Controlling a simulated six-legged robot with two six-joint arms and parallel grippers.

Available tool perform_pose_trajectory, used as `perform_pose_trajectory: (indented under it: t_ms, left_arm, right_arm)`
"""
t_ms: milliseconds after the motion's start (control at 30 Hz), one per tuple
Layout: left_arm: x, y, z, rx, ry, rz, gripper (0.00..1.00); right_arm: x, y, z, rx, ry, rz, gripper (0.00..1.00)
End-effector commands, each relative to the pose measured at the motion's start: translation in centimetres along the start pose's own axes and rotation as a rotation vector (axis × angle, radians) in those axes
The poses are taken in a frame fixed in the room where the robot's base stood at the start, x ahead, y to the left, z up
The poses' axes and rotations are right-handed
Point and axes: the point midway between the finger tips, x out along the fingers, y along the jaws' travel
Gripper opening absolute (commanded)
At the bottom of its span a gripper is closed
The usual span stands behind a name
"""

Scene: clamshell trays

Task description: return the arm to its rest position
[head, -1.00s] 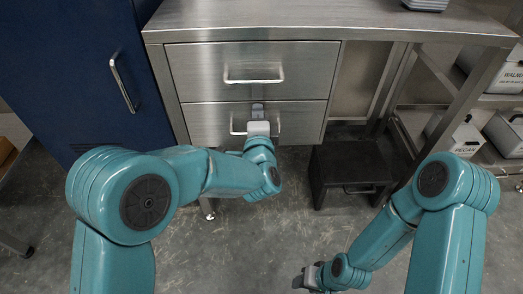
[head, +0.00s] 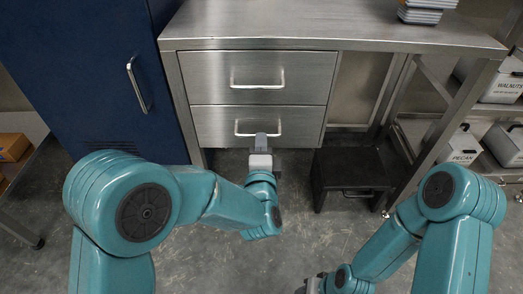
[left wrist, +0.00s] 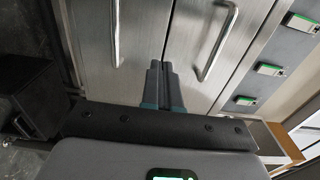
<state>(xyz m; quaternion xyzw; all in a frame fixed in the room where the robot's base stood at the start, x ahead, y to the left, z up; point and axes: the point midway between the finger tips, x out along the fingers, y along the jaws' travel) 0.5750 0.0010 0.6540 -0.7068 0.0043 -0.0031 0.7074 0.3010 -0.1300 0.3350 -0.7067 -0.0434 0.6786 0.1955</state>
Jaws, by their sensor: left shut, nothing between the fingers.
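My left arm reaches in from the left of the head view. Its gripper (head: 261,138) is shut and empty, just below the handle (head: 258,133) of the lower drawer (head: 215,126). The fingers overlap the drawer front's lower edge in the picture, and the head view does not clearly show the gap. In the left wrist view the closed fingers (left wrist: 161,68) point at the steel drawer fronts, between two handles, apart from both. My right gripper (head: 312,284) is mostly cut off at the bottom edge of the head view, so its jaws cannot be read.
Both drawers look closed under a steel counter (head: 330,32). Stacked trays (head: 425,12) sit on the counter at right. A blue cabinet (head: 85,70) stands at left, a black step stool (head: 348,178) at right. Labelled bins (head: 462,148) fill the right shelves. Open floor lies in front.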

Motion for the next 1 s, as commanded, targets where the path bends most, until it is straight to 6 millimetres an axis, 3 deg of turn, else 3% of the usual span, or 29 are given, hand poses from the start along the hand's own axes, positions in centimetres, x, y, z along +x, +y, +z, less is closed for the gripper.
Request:
perform_pose_trajectory:
  t_ms: [200,400,467,567,667,700,800,900,1000]
  left_arm:
    - [-3.0,-0.1,0.0,0.001,0.001,0.0,0.0]
    - [-3.5,0.0,0.1,0.0,-0.004,0.001,0.0]
    - [-3.3,0.4,1.0,0.0,-0.022,0.007,0.0]
    - [-2.2,2.3,4.7,0.005,-0.097,0.046,0.0]
    - [-1.6,6.5,10.9,0.025,-0.207,0.131,0.0]
    - [-1.9,9.0,13.4,0.031,-0.232,0.193,0.0]
    - [-4.1,16.0,17.6,-0.103,-0.252,0.391,0.0]
    - [-8.5,22.9,19.5,-0.409,-0.293,0.627,0.0]
    - [-13.9,27.9,18.8,-0.769,-0.386,0.86,0.0]
  right_arm:
    - [-0.6,-0.3,0.2,-0.005,-0.005,-0.001,0.46]
    - [-0.6,-0.4,0.2,-0.006,-0.006,-0.001,0.46]
    - [-0.6,-0.4,0.2,-0.006,-0.006,-0.001,0.46]
    - [-0.6,-0.4,0.2,-0.006,-0.006,-0.001,0.46]
    - [-0.6,-0.4,0.2,-0.006,-0.006,-0.001,0.46]
    - [-0.6,-0.3,0.2,-0.006,-0.006,-0.001,0.46]
    - [-0.6,-0.4,0.2,-0.006,-0.005,-0.001,0.46]
    - [-0.6,-0.4,0.2,-0.006,-0.005,-0.001,0.46]
    - [-0.6,-0.4,0.2,-0.006,-0.005,-0.001,0.46]
